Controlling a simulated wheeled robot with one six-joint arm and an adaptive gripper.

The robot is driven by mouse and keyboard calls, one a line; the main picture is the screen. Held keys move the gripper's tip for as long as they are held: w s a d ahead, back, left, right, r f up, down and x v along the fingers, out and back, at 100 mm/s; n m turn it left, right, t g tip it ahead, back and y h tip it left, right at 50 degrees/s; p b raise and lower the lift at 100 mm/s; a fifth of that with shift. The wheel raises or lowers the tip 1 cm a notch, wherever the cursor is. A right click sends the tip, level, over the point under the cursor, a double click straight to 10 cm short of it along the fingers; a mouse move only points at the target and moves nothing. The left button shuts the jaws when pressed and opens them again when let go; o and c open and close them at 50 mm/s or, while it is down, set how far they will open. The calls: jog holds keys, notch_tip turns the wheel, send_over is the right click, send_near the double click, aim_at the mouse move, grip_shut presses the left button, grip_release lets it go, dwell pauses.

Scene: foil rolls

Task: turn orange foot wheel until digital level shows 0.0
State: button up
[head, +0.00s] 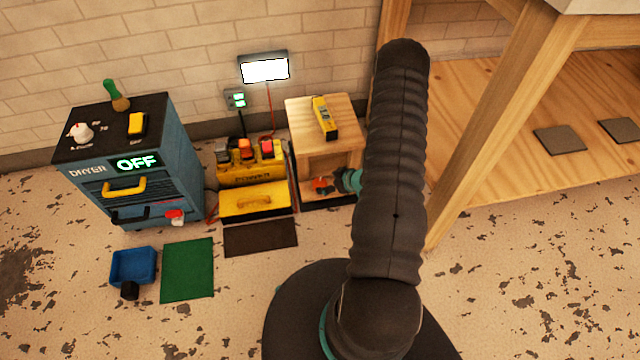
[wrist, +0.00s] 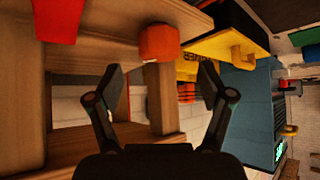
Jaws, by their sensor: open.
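The orange foot wheel (head: 322,185) is low at the front of a small wooden stand (head: 326,165). In the wrist view the orange wheel (wrist: 158,43) is just above the gap between my fingertips, on a wooden part. The yellow digital level (head: 325,118) lies on the stand's top; its reading is too small to make out. My gripper (head: 343,181) is just right of the wheel in the head view, partly hidden by my arm. In the wrist view my gripper (wrist: 161,83) is open, with nothing held between its fingers.
A yellow power unit (head: 250,172) and yellow box (head: 254,200) stand close left of the stand. A blue dryer (head: 140,185) reading OFF is farther left. A wooden bench leg (head: 500,125) rises at right. A red block (wrist: 57,20) shows upper left in the wrist view.

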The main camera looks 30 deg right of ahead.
aim_at(321, 183)
jog(key=shift+x, duration=2.8)
jog(key=c, duration=1.2)
